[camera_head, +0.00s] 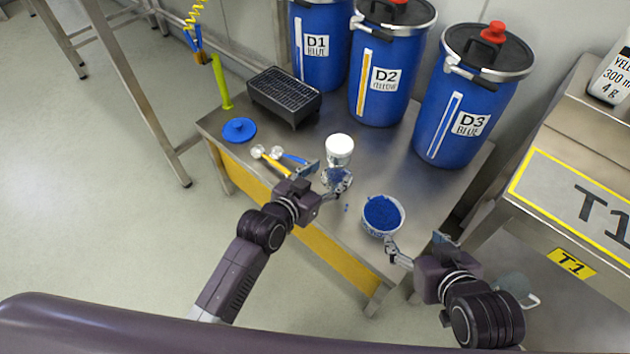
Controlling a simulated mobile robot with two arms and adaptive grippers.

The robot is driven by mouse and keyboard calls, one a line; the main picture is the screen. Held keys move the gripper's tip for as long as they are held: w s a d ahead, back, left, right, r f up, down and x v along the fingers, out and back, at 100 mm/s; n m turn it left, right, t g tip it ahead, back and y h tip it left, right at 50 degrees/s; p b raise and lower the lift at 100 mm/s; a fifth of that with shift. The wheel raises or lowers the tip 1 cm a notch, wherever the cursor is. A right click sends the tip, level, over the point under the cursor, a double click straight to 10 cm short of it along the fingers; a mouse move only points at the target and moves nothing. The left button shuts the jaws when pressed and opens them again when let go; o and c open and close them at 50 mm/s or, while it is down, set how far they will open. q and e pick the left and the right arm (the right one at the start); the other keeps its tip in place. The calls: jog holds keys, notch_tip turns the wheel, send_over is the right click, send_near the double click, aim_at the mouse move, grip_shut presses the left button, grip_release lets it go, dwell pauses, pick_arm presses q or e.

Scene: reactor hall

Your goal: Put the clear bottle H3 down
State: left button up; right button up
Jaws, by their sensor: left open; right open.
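A clear bottle (338,178) with a white cap (340,146) stands upright on the steel table, with blue contents low in it. No H3 label is readable, and its base is partly hidden. My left gripper (322,181) is open at the left of the bottle, its fingers close to the bottle's lower body; I cannot tell if they touch it. My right gripper (414,246) is open and beside a white tub (400,229) of blue powder, one finger close to the tub's near right side.
Drums D1 (319,60), D2 (378,97) and D3 (448,141) line the back. A black rack (285,92), a blue lid (239,130) and yellow and blue scoops (276,162) are at left. Blue specks lie near the tub. Bench T1 (545,185) is at right.

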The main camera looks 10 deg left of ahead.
pick_arm(q)
jog(key=p+v, duration=0.1)
jog(key=v, duration=0.5)
jog(key=shift+s+p, duration=0.2)
jog(key=shift+p, duration=0.15)
pick_arm(e)
jog(key=s+d+f+g, duration=0.1)
jog(key=s+f+g, duration=0.1)
jog(key=s, duration=0.3)
jog(key=s+d+f+g+h, duration=0.1)
jog(key=s+d+f+g, duration=0.1)
jog(key=s, duration=0.3)
jog(key=shift+s+d+f+g, duration=0.2)
jog(key=shift+s+f+g, duration=0.25)
jog(key=shift+g, duration=0.15)
pick_arm(q)
jog(key=s+a+f+n+g+y, duration=0.1)
jog(key=s+a+g+y, duration=0.2)
jog(key=s+a, duration=0.4)
jog(key=s+a+f+n+g+y, duration=0.2)
jog(key=s+a+g, duration=0.3)
jog(key=s, duration=1.1)
jog(key=a, duration=0.3)
jog(key=shift+a+f+y, duration=0.15)
jog(key=shift+a+y, duration=0.05)
jog(key=shift+y, duration=0.2)
pick_arm(e)
jog(key=shift+w, duration=0.1)
